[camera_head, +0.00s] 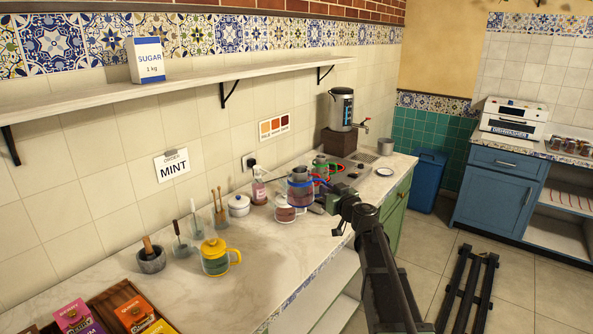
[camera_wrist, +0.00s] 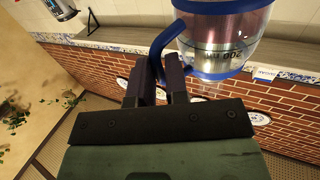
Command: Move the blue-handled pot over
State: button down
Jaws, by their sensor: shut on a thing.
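The blue-handled pot (camera_head: 301,192) is a clear vessel with blue bands, near the middle of the counter in the head view. In the wrist view the pot (camera_wrist: 222,38) fills the top right, with a blue rim, dark volume markings and a blue handle (camera_wrist: 163,40). My gripper (camera_head: 326,191) reaches it from the right. In the wrist view my gripper (camera_wrist: 160,82) has its two dark fingers closed around the handle. I cannot tell whether the pot's base touches the counter.
A clear pot with reddish contents (camera_head: 286,213) stands close in front. Green-lidded (camera_head: 320,166) and red-handled (camera_head: 337,166) pots are behind. A samovar (camera_head: 341,109) stands farther back. A yellow-handled pot (camera_head: 215,259) and white sugar bowl (camera_head: 238,205) are left. The counter's front middle is bare.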

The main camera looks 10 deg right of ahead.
notch_tip(320, 180, down, 20)
jog(key=b, duration=2)
jog(key=shift+f, duration=0.1)
jog(key=shift+r, duration=0.25)
jog(key=shift+f, duration=0.15)
jog(key=c, duration=1.6)
grip_release()
jog(key=o, duration=0.5)
